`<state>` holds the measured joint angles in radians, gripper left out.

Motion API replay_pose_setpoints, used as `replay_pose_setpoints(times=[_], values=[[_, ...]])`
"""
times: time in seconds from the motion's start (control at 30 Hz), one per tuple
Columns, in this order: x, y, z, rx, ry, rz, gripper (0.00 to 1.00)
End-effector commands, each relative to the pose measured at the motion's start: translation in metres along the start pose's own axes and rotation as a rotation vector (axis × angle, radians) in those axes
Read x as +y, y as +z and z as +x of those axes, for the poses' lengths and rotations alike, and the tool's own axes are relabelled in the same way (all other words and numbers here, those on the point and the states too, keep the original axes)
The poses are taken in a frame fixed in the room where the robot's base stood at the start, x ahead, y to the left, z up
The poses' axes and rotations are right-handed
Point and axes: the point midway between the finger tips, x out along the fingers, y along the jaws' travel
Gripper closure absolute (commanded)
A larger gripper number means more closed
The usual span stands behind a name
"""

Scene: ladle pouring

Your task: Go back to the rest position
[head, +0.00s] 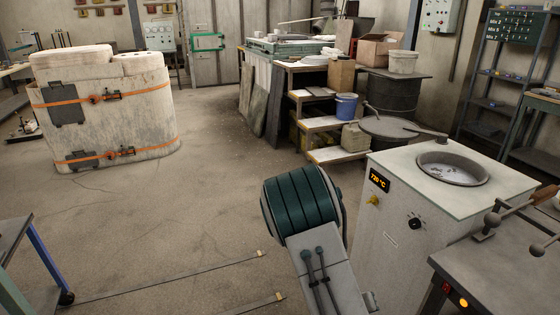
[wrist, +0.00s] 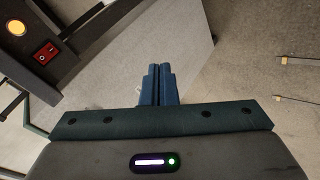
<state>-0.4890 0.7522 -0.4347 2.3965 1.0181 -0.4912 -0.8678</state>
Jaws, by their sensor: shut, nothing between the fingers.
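My gripper (wrist: 159,72) shows in the wrist view with its two blue fingers together and nothing between them. It is over the floor beside the pale side panel of a machine. In the head view my arm shows at the lower middle, and the gripper itself is not visible there. No held tool is visible in either view.
A white furnace (head: 415,225) with a "720 °C" display and a round crucible opening (head: 452,168) stands at right. A dark bench (head: 500,265) with an orange light is at the lower right. A strapped container (head: 105,115) stands at left. The central floor (head: 215,200) is clear.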

Motion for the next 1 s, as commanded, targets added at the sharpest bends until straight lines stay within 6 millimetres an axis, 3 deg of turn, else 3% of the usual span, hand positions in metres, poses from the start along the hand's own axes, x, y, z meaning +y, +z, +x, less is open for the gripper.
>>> replay_pose_setpoints(times=[0.27, 0.5, 0.77, 1.0], values=[[-0.015, -0.042, -0.083, -0.001, -0.394, 0.170, 1.00], [-0.002, -0.060, -0.167, -0.017, -0.642, 0.215, 1.00], [0.038, -0.051, -0.253, -0.052, -0.778, 0.193, 1.00], [0.089, -0.018, -0.314, -0.104, -0.761, 0.153, 1.00]])
